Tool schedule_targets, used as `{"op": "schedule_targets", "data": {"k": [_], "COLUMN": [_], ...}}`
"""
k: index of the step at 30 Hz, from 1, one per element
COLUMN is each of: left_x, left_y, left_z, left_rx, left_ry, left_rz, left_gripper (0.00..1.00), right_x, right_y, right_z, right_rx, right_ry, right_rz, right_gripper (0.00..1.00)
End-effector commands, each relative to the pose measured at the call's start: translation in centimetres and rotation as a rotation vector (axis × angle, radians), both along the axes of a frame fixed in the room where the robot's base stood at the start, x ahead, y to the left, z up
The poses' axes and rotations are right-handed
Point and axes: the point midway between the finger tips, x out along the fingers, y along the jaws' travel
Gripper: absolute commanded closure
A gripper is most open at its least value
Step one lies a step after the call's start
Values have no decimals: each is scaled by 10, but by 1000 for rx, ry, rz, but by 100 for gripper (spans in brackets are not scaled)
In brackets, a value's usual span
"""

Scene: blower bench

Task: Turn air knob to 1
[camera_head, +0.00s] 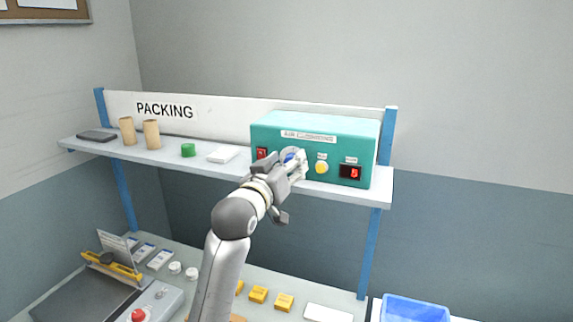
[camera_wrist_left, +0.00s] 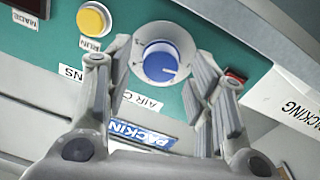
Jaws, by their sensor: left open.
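The teal air-cushion machine (camera_head: 315,127) stands on the right part of the shelf. Its blue air knob (camera_wrist_left: 160,61) has a white pointer mark and sits on a pale round dial, whose numbers I cannot read. In the head view the knob (camera_head: 289,156) is partly hidden by my left gripper (camera_head: 293,168). In the left wrist view my left gripper (camera_wrist_left: 158,75) is open, with one finger on each side of the knob. Gaps show beside the knob, and I cannot tell whether a fingertip touches the dial. My right gripper is not in view.
A yellow run button (camera_head: 321,167), a red display (camera_head: 350,172) seeming to read 5 and a red switch (camera_head: 262,153) flank the knob. A blue bin (camera_head: 414,309) is below right.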

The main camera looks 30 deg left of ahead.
Motion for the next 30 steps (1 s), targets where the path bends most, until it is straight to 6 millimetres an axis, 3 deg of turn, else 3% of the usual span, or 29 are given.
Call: {"op": "schedule_targets", "data": {"k": [5,18,30], "left_x": [-7,-64,-73], "left_y": [-2,-12,-14], "left_z": [-1,-2,-2], "left_rx": [0,-1,-1], "left_ry": [1,0,1], "left_rz": [-1,1,0], "left_gripper": [50,50,50], "right_x": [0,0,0], "right_y": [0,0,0], "right_z": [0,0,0], "right_rx": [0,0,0], "right_ry": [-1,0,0], "right_rz": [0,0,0], "right_gripper": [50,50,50]}}
